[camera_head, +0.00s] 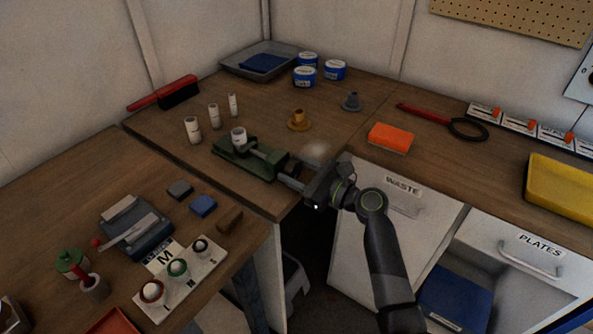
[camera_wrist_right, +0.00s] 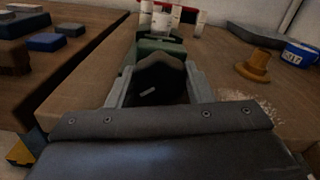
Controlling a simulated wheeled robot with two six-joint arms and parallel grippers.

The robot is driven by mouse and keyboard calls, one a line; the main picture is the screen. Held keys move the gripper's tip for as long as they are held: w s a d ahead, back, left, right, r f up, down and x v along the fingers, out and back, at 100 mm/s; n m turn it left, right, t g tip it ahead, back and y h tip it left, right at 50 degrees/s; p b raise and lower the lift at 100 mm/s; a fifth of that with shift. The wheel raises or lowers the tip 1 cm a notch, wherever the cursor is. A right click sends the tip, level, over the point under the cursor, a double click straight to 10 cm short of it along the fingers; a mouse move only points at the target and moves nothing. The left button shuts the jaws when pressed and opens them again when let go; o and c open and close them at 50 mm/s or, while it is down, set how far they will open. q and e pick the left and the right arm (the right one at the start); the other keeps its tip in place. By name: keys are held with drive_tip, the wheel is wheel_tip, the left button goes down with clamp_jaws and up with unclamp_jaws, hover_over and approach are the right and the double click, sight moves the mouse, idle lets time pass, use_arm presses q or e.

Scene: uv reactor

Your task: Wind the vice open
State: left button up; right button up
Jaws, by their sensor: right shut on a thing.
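The green vice (camera_head: 236,152) stands near the front edge of the wooden bench. A small white labelled container (camera_head: 239,135) shows at its jaws; I cannot tell how tightly it is held. My right gripper (camera_head: 288,180) reaches in from the right at the vice's near end and is shut on the vice's handle. In the right wrist view, the fingers (camera_wrist_right: 158,85) lie either side of a dark part, with the green vice body (camera_wrist_right: 161,46) just beyond. The handle's exact shape and angle are mostly hidden by the gripper. My left gripper is out of view.
Several white containers (camera_head: 193,130) stand behind the vice. An orange block (camera_head: 390,138) lies farther right. The bench edge and the WASTE drawer (camera_head: 402,186) are close to my arm.

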drive_tip(key=n+b, duration=0.1)
drive_tip(key=n, duration=0.2)
drive_tip(key=shift+f+n, duration=0.1)
drive_tip(key=shift+n, duration=0.2)
drive_tip(key=shift+s+n+b, duration=0.1)
drive_tip(key=shift+n+b, duration=0.25)
drive_tip(key=shift+n, duration=0.45)
